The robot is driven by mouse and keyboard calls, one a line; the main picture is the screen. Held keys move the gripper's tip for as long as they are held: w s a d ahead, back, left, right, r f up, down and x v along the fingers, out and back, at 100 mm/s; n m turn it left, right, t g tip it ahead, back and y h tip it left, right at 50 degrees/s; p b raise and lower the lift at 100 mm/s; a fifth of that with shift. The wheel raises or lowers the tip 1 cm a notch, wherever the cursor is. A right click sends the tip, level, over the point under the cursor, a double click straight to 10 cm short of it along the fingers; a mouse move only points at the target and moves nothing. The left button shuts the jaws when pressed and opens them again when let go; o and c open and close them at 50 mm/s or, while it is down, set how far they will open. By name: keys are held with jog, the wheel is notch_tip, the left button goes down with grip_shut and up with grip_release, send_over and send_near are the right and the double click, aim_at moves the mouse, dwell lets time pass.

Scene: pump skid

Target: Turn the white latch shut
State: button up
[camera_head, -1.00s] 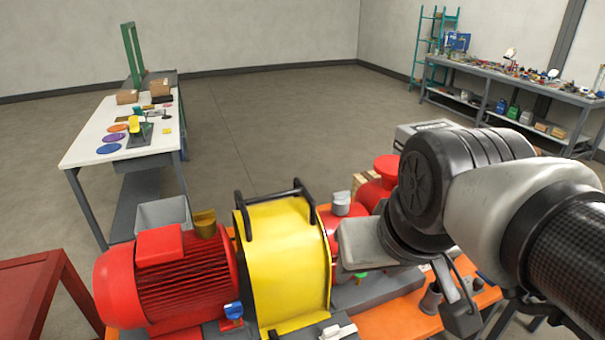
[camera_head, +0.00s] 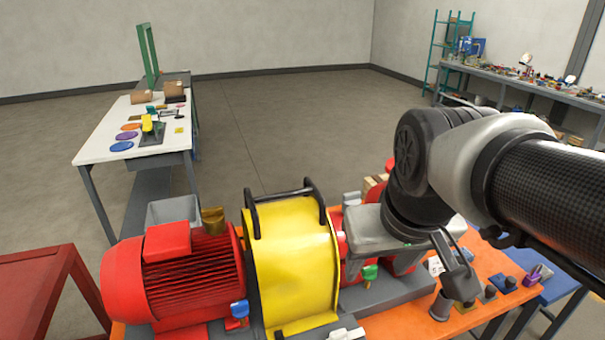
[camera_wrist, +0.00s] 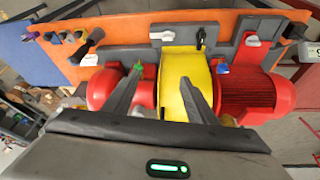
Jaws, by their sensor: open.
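A white latch-like piece (camera_wrist: 162,36) sits on a grey block beside the yellow guard (camera_wrist: 184,62) in the wrist view. It also shows, partly cut off, at the bottom edge of the head view (camera_head: 345,333).
A black handle (camera_wrist: 200,38) stands between the white pieces. A blue-handled part (camera_head: 239,309) and a green knob (camera_head: 370,272) are close to the guard. Black bars (camera_head: 283,205) rise over the guard. A white table (camera_head: 130,135) stands behind; the floor between is clear.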

aim_at(339, 332)
jog(key=w+a+f+n+g+b, duration=0.1)
jog(key=w+f+g+b, duration=0.15)
jog(key=w+f, duration=0.4)
jog(key=w+a+f+n+g+b, duration=0.1)
jog(key=w+f+g+b, duration=0.2)
jog(key=f, duration=0.6)
jog(key=shift+t, duration=0.45)
jog(key=f, duration=0.5)
jog(key=f+b, duration=0.1)
jog(key=f, duration=1)
jog(key=shift+w+f, duration=0.25)
jog(key=shift+f, duration=0.1)
grip_shut()
